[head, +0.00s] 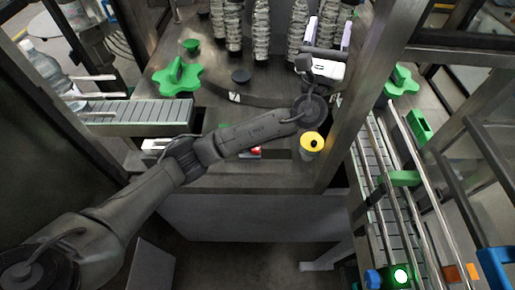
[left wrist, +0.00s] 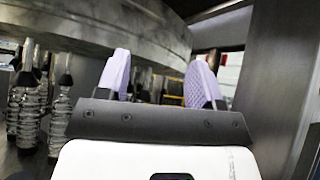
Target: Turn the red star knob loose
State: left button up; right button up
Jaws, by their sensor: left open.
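No red star knob can be made out in either view. A small red patch (head: 255,152) shows beneath my left forearm in the head view, mostly hidden, and I cannot tell what it is. My left gripper (head: 328,34) reaches over the machine table at the upper right of centre, near the clear bottles. In the left wrist view its two lilac fingers (left wrist: 160,80) stand apart with nothing between them. My right gripper is in neither view.
A yellow-topped part (head: 312,143) stands near a metal post (head: 362,90). A railed conveyor (head: 378,185) runs on the right.

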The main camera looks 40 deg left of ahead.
pick_arm(q)
jog(key=w+a+f+n+g+h, duration=0.2)
jog(key=w+a+f+g, duration=0.25)
jog(key=w+g, duration=0.2)
jog(key=a+f+n+g+h, duration=0.1)
jog(key=a+f+n+g, duration=0.15)
jog(key=f, duration=0.35)
jog(key=a+f+n+g, duration=0.1)
jog(key=a+f+g, duration=0.1)
jog(key=f+g, duration=0.35)
jog(key=s+d+f+n+g+h, duration=0.1)
jog(key=s+f+n+g+h, duration=0.2)
jog(key=s+f+n+g, duration=0.8)
jog(key=s+a+f+m, duration=0.1)
jog(key=f, duration=0.4)
jog(key=a+f+m, duration=0.1)
jog(key=a+f, duration=0.1)
jog(key=f, duration=0.4)
jog(key=s+a+f+m, duration=0.1)
jog(key=a+f, duration=0.1)
jog(key=f, duration=0.3)
jog(key=shift+s+f+g, duration=0.25)
jog(key=shift+s+f, duration=0.05)
jog(key=shift+s, duration=0.05)
jog(key=shift+c, duration=0.2)
jog(key=shift+r, duration=0.1)
jog(key=c, duration=0.9)
